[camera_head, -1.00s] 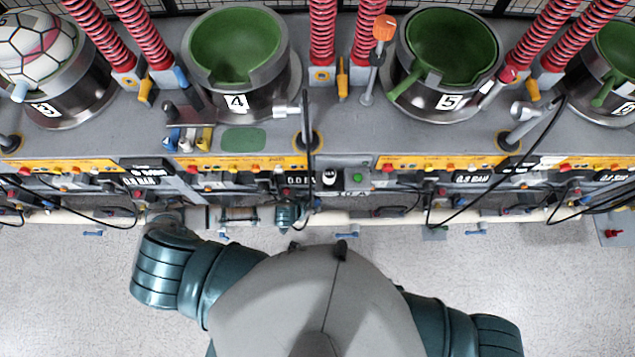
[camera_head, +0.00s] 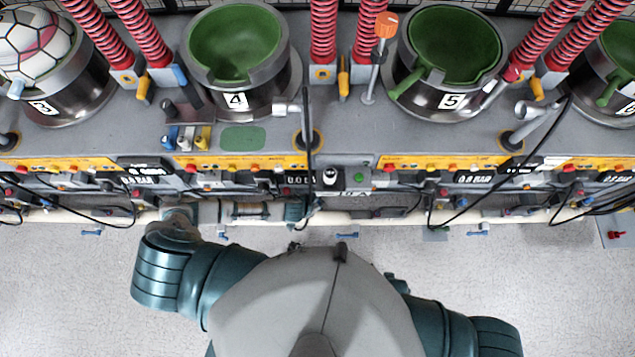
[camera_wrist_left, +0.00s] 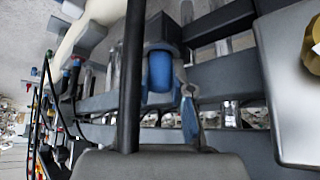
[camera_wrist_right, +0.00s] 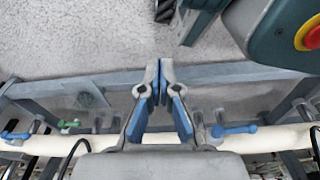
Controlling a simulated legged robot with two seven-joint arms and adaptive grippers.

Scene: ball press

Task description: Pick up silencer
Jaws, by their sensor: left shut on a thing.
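The likely silencer is a short blue cylinder (camera_wrist_left: 159,70) with a grey cap, at fingertip height in the left wrist view. My left gripper (camera_wrist_left: 165,66) is shut on it; one finger with a blue pad shows on the right, and a dark upright bar or cable covers the other side. In the head view my left forearm reaches right along the bench's front edge, and its fingers are too small to make out. My right gripper (camera_wrist_right: 160,68) is shut and empty, fingertips together, above the floor and near the bench frame. My body hides it in the head view.
A grey bench (camera_head: 345,115) carries green-lined cups, red springs and a ball at the left. Its front has yellow panels and hanging black cables (camera_head: 470,208). A cream pipe (camera_wrist_right: 275,137) runs along the lower frame. A brass-coloured knob (camera_wrist_left: 312,45) is at right. The floor is clear.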

